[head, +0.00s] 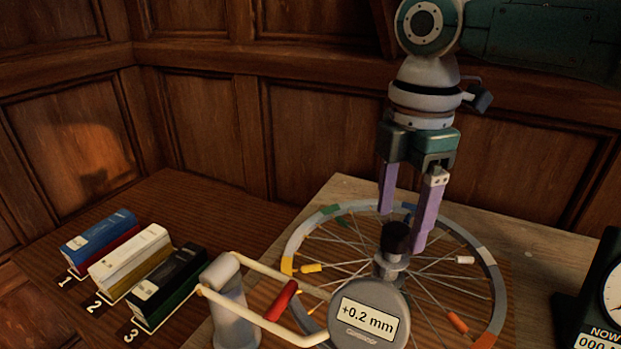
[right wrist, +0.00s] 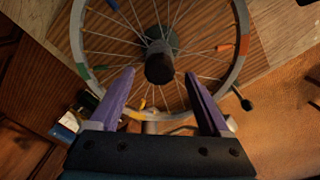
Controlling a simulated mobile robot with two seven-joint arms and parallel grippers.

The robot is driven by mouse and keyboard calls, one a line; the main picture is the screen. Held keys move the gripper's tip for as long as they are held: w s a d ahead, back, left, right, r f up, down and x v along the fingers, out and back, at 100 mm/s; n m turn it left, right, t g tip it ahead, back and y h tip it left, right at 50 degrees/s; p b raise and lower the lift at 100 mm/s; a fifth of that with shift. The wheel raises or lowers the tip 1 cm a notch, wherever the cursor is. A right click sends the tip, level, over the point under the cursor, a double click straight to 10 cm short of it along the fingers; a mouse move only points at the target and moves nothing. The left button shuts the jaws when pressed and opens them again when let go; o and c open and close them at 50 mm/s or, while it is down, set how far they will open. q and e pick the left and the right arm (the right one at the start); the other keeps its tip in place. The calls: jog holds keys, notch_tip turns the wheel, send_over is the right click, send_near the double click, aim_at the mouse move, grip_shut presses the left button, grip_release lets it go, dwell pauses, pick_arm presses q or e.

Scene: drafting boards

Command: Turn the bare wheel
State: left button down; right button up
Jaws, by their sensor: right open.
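The bare wheel (head: 490,280) lies flat on a wooden surface, its rim marked with coloured sections and its spokes bearing coloured tags. A dark knob (head: 396,238) stands up at its hub. My right gripper (head: 402,228) points down over the hub, its purple fingers apart and empty. In the right wrist view the wheel (right wrist: 243,50) fills the top, and the dark hub knob (right wrist: 160,66) shows between and beyond the open fingers (right wrist: 160,85). I cannot tell whether the fingers touch it. My left gripper is not in view.
A gauge (head: 368,313) reading "+0.2 mm" stands in front of the hub, hiding part of the wheel. A cream frame with a red grip (head: 281,301) is left of it. A black dial device (head: 590,300) stands at right.

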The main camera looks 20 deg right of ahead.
jog(key=shift+f, duration=0.85)
grip_shut()
dwell(0.4)
